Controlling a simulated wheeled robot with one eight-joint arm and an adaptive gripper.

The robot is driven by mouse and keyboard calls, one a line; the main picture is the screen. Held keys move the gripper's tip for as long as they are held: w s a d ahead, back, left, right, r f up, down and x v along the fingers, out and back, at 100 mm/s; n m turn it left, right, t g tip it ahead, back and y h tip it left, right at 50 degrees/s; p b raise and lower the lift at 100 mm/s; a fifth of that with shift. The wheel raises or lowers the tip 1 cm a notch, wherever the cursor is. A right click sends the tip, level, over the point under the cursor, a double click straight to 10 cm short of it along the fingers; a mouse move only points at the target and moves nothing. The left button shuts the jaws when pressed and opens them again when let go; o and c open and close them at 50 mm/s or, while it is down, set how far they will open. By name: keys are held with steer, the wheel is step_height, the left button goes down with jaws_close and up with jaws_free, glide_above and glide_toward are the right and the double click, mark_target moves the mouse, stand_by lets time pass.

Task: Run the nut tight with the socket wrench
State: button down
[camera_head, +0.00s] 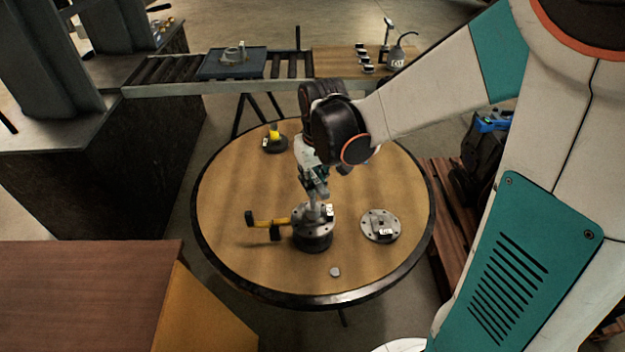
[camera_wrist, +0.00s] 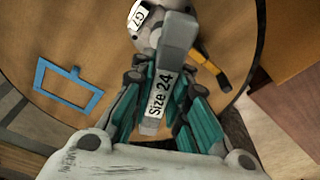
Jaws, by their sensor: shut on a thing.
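My gripper (camera_head: 315,183) is above the round table, pointing down at a grey metal cylinder-shaped part (camera_head: 312,236) with a dark base. In the wrist view, its teal fingers (camera_wrist: 163,112) are shut on the grey socket wrench (camera_wrist: 178,42), which bears a "Size 24" label. The wrench's far end overlaps the top of the metal part (camera_wrist: 150,38). In the head view, the wrench (camera_head: 313,210) reaches down to the part's top. I cannot tell whether it is seated. The nut is not visible; the wrench may cover it.
A yellow-handled tool (camera_head: 268,222) juts left from the part. A round flange plate (camera_head: 372,217) lies right, a small grey disc (camera_head: 335,272) in front, and a yellow-topped black item (camera_head: 274,138) behind. A blue rectangular outline (camera_wrist: 40,77) shows on the table.

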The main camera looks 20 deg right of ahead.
mark_target(313, 174)
steer(key=m, duration=0.4)
steer(key=shift+m+h, duration=0.3)
steer(key=shift+m, duration=0.1)
steer(key=m, duration=0.5)
steer(key=shift+s+f+g+h, duration=0.1)
steer(key=shift+g+h, duration=0.2)
steer(key=c, duration=2.2)
jaws_free()
steer(key=shift+n, duration=0.3)
jaws_close()
steer(key=shift+r+p, duration=1.3)
steer(key=shift+r, duration=0.5)
